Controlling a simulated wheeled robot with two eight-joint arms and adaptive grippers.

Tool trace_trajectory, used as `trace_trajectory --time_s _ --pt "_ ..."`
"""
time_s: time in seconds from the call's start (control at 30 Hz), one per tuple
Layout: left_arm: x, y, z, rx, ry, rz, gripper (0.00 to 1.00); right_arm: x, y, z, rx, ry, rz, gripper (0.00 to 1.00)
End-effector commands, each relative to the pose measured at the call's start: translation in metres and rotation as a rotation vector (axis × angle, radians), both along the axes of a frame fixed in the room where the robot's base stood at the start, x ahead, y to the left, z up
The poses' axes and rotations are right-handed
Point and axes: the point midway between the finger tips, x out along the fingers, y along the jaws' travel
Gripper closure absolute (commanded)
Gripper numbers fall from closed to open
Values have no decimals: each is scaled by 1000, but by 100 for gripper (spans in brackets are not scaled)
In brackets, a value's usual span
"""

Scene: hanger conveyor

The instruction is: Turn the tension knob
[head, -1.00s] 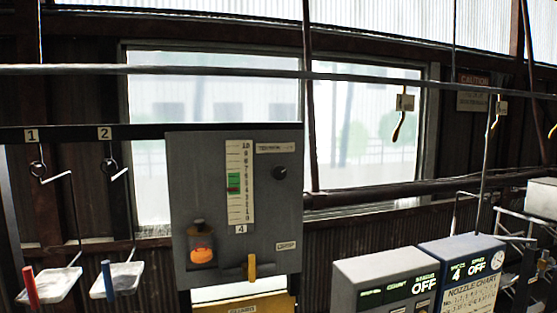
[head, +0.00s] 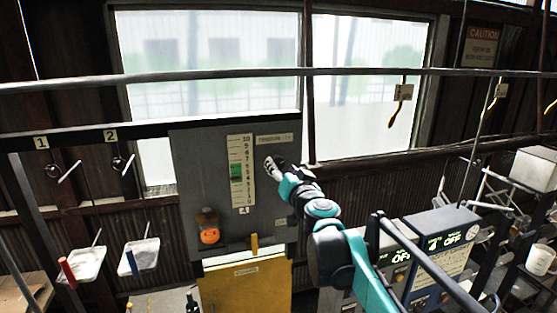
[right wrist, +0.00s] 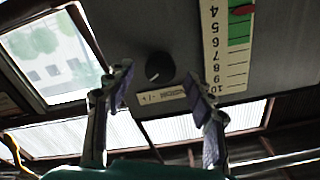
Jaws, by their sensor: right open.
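The tension knob (right wrist: 160,67) is a small black round knob on a grey panel (right wrist: 130,30), seen in the right wrist view beside its label plate (right wrist: 162,96). My right gripper (right wrist: 162,92) is open, with its two fingers apart on either side of the knob's line; I cannot tell whether they touch the panel. In the head view my right gripper (head: 272,165) is in front of the panel's upper right and hides the knob. A numbered scale (right wrist: 225,50) with a green band and a red mark is beside the knob. My left gripper is not in view.
An orange lamp (head: 209,235) and a yellow lever (head: 254,243) are low on the panel. A yellow box (head: 245,290) is below it. Numbered hooks and white trays (head: 85,264) are at left. Control boxes (head: 440,240) stand at right, behind my arm.

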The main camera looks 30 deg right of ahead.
Motion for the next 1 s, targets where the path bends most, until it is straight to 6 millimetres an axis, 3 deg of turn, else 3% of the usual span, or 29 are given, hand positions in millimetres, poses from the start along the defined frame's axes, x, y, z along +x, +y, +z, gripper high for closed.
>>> trace_trajectory --time_s 0.23,0.57,0.77,1.0 --pt "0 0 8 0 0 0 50 30 -6 1 0 0 2 45" --pt "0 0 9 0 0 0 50 34 -7 0 0 0 2 45" --pt "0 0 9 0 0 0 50 34 -7 0 0 0 1 93" --pt "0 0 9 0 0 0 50 34 -7 0 6 -1 1 96"
